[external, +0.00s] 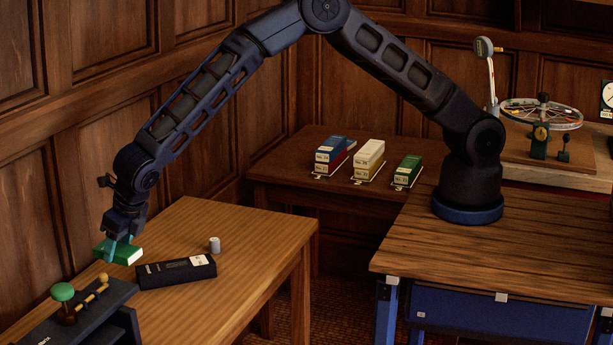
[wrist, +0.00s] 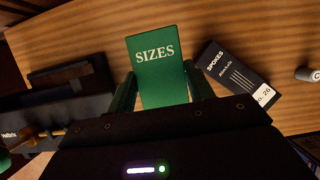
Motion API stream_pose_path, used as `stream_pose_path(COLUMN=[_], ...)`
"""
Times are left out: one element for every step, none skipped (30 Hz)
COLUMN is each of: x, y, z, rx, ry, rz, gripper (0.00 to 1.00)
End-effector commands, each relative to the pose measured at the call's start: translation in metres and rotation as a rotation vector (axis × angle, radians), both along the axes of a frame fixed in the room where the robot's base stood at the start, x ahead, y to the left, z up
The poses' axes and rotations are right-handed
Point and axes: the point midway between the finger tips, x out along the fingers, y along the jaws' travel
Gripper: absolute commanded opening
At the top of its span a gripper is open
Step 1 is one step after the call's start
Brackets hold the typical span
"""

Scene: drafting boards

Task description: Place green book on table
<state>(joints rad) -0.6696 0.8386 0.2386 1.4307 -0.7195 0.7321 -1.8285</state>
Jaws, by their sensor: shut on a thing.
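The green book (external: 130,254), with "SIZES" on its cover, is at the left side of the wooden table (external: 220,222) in the external view. My gripper (external: 117,243) is shut on it, pointing down. In the wrist view the green book (wrist: 160,65) lies between the two teal fingers of my gripper (wrist: 159,82), with its cover facing the camera. The book is over the tabletop, low and near the surface; I cannot tell whether it touches the wood.
A black "SPOKES" book (external: 177,272) lies just right of the green book, with a small white cylinder (external: 214,244) behind it. A dark device with a green knob (external: 62,292) stands at the front left. The table's right part is clear.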

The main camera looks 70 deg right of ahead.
Motion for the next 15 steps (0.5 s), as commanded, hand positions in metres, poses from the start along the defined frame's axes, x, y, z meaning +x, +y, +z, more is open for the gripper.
stream_pose_path(x=[-0.001, 0.000, -0.001, -0.001, 0.000, 0.000, 0.000, 0.000, -0.001, -0.001, 0.000, 0.000, 0.000, 0.000, 0.000], y=[0.000, 0.000, 0.000, 0.000, 0.000, 0.000, 0.000, 0.000, 0.000, 0.000, 0.000, 0.000, 0.000, 0.000, 0.000], z=[-0.013, -0.019, -0.027, -0.034, -0.040, -0.048, -0.053, -0.057, -0.063, -0.067, -0.070, -0.073, -0.074, -0.075, -0.076], rx=[-0.003, -0.002, -0.002, -0.002, -0.001, -0.002, -0.002, -0.001, 0.000, 0.000, 0.000, 0.000, 0.000, 0.000, 0.000], ry=[0.002, 0.001, 0.002, 0.002, 0.002, 0.002, 0.001, 0.001, 0.001, 0.001, 0.001, 0.001, 0.000, 0.000, 0.000], rz=[0.001, 0.000, 0.000, 0.000, 0.001, -0.001, -0.001, -0.001, -0.001, -0.001, -0.001, -0.001, -0.001, -0.001, -0.001], gripper=[0.28, 0.28, 0.28, 0.28, 0.28, 0.28, 0.28, 0.28, 0.28, 0.28, 0.28, 0.28, 0.28, 0.28, 0.28])
